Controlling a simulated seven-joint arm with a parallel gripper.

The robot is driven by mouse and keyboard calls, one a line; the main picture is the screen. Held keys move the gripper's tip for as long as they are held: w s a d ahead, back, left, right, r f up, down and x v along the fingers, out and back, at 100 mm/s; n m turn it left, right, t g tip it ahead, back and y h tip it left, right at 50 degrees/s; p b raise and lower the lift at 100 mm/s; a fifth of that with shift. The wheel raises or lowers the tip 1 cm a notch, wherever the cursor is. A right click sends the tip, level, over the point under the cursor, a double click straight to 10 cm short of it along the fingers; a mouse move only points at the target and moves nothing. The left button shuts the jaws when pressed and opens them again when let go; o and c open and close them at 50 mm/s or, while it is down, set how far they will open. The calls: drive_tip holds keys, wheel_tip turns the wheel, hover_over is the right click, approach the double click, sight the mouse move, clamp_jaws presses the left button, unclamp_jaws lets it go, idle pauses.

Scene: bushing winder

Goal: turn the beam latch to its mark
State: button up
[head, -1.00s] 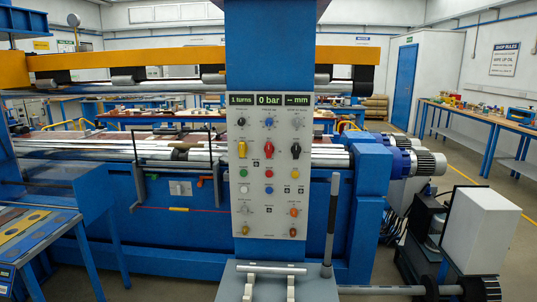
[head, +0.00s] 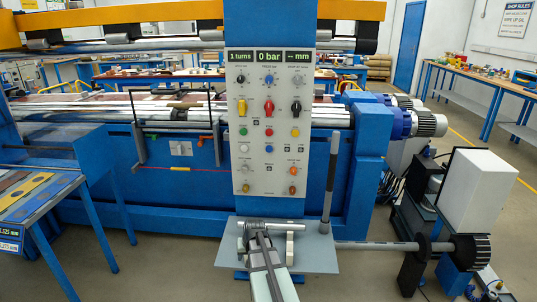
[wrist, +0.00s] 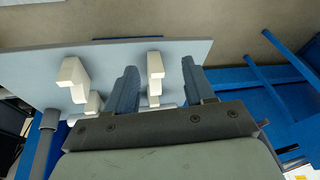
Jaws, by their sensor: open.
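The blue column carries a grey control panel (head: 254,140) with several coloured knobs and buttons. I cannot tell which part is the beam latch, because the labels and marks are too small to read. Among the turning parts are a yellow handle (head: 242,107), a red handle (head: 268,106), a black handle (head: 295,106) and orange knobs (head: 292,171) low on the right. My gripper (wrist: 162,85) is open in the wrist view, its fingers apart over the grey shelf. In the head view its arm reaches up from the bottom edge to the shelf, below the panel.
The grey shelf (head: 318,262) juts out below the panel, with white brackets (wrist: 75,78) and a light rod (head: 280,228). A dark upright lever (head: 329,188) stands at its right. A blue table (head: 40,192) is at left. A horizontal shaft (head: 380,246) runs right.

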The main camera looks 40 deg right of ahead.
drive_tip(key=w+d+r+t+h, duration=0.1)
drive_tip(key=w+d+r+t, duration=0.1)
drive_tip(key=w+d+r, duration=0.3)
drive_tip(key=w+d+r+t+h, duration=0.1)
drive_tip(key=w+d+r+t, duration=0.1)
drive_tip(key=w+d+r, duration=0.35)
drive_tip(key=m+t+h, duration=0.3)
drive_tip(key=t+h, duration=0.5)
drive_tip(key=h, duration=0.5)
approach(269, 109)
drive_tip(key=x, duration=0.9)
drive_tip(key=shift+w, duration=0.1)
drive_tip(key=shift+c, duration=0.2)
clamp_jaws()
